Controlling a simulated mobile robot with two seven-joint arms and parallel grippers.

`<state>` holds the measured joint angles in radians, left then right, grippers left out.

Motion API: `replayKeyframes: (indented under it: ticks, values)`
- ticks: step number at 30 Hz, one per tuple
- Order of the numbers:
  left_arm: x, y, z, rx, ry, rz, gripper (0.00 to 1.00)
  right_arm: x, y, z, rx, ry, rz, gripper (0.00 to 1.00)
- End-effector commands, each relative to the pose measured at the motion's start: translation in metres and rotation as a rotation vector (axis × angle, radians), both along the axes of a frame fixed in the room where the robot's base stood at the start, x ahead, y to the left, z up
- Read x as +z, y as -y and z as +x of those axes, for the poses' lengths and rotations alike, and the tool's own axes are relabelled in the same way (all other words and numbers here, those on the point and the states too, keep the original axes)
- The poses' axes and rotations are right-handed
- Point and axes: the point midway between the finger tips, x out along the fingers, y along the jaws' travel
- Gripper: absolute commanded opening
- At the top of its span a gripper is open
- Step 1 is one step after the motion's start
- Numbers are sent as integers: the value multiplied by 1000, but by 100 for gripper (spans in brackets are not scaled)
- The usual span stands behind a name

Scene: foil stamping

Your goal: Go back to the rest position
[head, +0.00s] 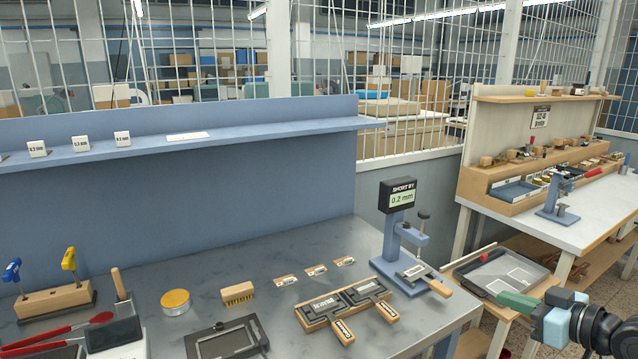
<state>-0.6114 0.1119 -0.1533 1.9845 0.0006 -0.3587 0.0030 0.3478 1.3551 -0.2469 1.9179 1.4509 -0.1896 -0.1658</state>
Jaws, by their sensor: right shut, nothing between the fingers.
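My right gripper (506,299) is at the lower right, with its green fingers pointing left. It is shut with nothing held. It shows in front of a side stand with a grey tray (528,270), to the right of the blue-grey bench (240,265). I cannot tell its height above the stand. My left gripper is outside the view. On the bench, a blue press (392,235) carries a display (402,197) reading "SHORT BY 0.2 mm". A wooden-handled plate (416,272) sits on the press base.
A wooden holder (325,312) with two handled stamps, a brush (237,292), a yellow tin (175,301) and a dark framed plate (226,340) lie on the bench. Red-handled tongs (60,335) lie at left. A red knob (484,257) is by the tray. Another workbench (590,220) stands right.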

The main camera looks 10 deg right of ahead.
Motion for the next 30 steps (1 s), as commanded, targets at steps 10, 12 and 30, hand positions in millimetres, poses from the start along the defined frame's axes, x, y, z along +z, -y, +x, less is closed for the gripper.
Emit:
replayKeyframes:
  ticks: [10,12,30]
  values:
    - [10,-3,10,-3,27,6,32,-158,-67,-68,21,-130,19,0]
    - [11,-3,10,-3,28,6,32,-188,-83,-90,14,-159,18,0]
    - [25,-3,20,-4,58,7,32,-339,-196,-306,-189,-443,-69,0]
